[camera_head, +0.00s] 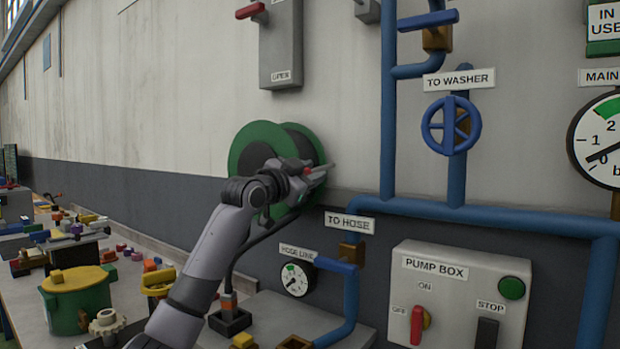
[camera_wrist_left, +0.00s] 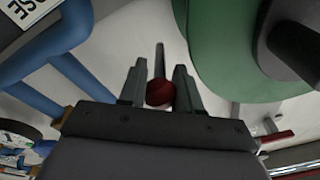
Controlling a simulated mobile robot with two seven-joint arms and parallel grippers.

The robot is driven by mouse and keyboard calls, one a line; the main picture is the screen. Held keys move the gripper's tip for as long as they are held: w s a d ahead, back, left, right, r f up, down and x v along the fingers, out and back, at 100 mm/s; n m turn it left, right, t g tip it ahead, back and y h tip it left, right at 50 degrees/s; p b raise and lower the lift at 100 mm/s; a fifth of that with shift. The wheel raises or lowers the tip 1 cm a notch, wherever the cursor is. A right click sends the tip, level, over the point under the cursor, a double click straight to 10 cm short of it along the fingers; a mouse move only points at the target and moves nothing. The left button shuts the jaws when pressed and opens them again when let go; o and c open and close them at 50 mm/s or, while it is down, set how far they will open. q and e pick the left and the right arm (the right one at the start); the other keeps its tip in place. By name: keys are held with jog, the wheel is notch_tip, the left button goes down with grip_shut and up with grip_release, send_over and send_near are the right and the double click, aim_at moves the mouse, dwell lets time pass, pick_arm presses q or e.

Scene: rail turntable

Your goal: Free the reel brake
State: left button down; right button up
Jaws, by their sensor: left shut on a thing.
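The hose reel (camera_head: 239,152) has green flanges and a dark middle, and hangs on the wall; my left gripper partly covers it. In the left wrist view the green reel (camera_wrist_left: 218,50) fills the upper right. The brake lever (camera_wrist_left: 159,62) is a thin grey bar with a dark red knob (camera_wrist_left: 160,93). My left gripper (camera_head: 318,172) is at the reel's right side. In the left wrist view the left gripper (camera_wrist_left: 158,88) is shut on the brake lever, with the knob between its fingers. My right gripper is in neither view.
Blue pipes (camera_head: 388,120) run along the wall right of the reel. A blue valve wheel (camera_head: 451,125), a pump box (camera_head: 462,292) and a hose line gauge (camera_head: 296,280) are nearby. A cluttered bench (camera_head: 30,290) lies at the lower left.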

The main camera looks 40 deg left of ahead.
pick_arm(q)
jog(key=shift+w+f+t+b, duration=0.35)
jog(key=shift+f+t, duration=0.1)
jog(key=shift+f, duration=0.45)
jog(key=shift+w+f+t+b, duration=0.3)
jog(key=shift+f+t, duration=0.1)
jog(key=shift+f, duration=0.5)
jog(key=shift+w+f+t+b, duration=0.35)
jog(key=shift+f+t, duration=0.1)
jog(key=shift+f, duration=0.45)
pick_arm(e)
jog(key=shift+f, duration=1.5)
pick_arm(q)
jog(key=c, duration=0.8)
grip_release()
jog(key=shift+w, duration=0.1)
jog(key=b+v, duration=0.2)
jog(key=v, duration=0.5)
jog(key=shift+b, duration=0.4)
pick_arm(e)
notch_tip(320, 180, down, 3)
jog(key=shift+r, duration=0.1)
pick_arm(q)
jog(key=shift+f, duration=0.1)
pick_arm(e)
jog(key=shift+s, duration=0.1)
